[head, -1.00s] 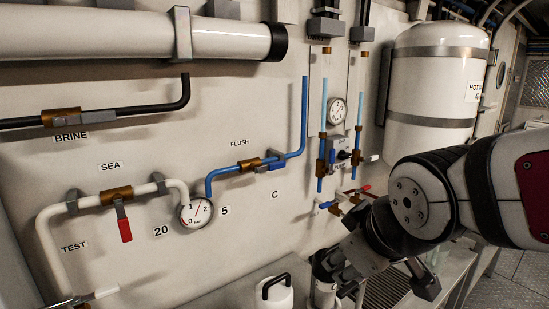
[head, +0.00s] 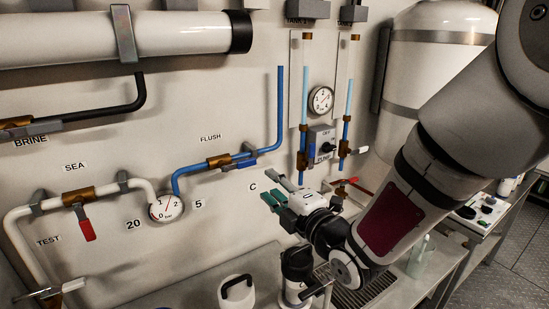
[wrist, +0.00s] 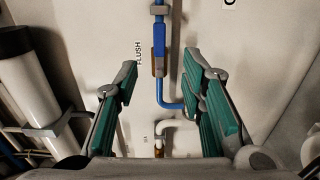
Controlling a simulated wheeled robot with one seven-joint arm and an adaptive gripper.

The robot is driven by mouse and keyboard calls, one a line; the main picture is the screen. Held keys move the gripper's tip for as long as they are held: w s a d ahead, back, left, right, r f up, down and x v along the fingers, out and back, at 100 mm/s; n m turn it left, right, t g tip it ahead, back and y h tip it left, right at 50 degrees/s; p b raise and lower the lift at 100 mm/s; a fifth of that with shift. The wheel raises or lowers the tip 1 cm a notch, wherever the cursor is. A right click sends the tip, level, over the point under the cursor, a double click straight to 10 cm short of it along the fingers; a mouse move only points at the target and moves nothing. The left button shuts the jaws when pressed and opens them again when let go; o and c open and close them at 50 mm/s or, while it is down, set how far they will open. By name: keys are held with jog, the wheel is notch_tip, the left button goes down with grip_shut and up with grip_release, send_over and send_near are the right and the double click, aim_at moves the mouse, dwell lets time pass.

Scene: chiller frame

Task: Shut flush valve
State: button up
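The flush valve (head: 219,162) sits on the blue pipe under the FLUSH label (head: 210,138). It has a brass body and a blue handle (head: 241,163) lying along the pipe. In the wrist view, the blue handle (wrist: 160,40) and part of the brass body (wrist: 154,66) show ahead, up and between the fingers. My gripper (head: 284,205) is right of and below the valve in the head view, with teal finger pads. In the wrist view my gripper (wrist: 161,62) is wide open and empty, apart from the handle.
A SEA valve with a red handle (head: 88,230) and a pressure gauge (head: 166,207) are on the wall to the left. A pump panel (head: 322,143) and red-handled valve (head: 352,184) are behind my arm. A white jug (head: 236,293) stands below.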

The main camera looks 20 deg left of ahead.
aim_at(248, 164)
jog(key=p+x, duration=0.1)
jog(key=x, duration=1.2)
jog(key=shift+w+a, duration=0.15)
jog(key=shift+w, duration=0.15)
grip_shut()
